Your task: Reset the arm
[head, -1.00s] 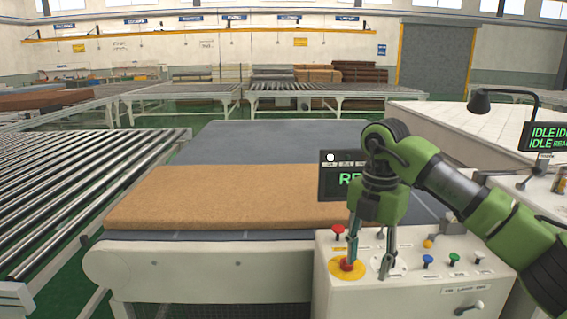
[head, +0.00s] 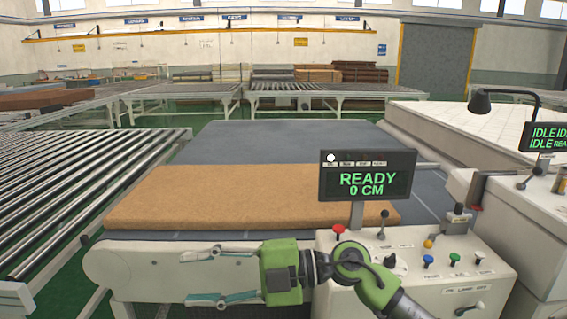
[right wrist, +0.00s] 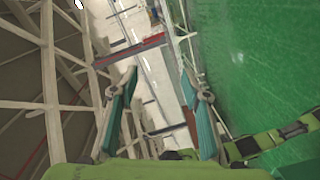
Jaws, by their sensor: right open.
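My right gripper (head: 200,276) is open and empty, low in front of the conveyor's white side panel, with its fingers pointing left. Its two spread fingers also show in the right wrist view (right wrist: 162,110), with nothing between them. The green right arm lies low across the front of the control panel (head: 410,285). My left gripper is in neither view.
A brown mattress (head: 225,196) lies on the grey conveyor belt (head: 290,142). A display (head: 367,177) reads "READY 0 CM" above the panel's buttons and levers. A roller conveyor (head: 75,190) stands at the left. A white mattress (head: 470,130) lies at the right.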

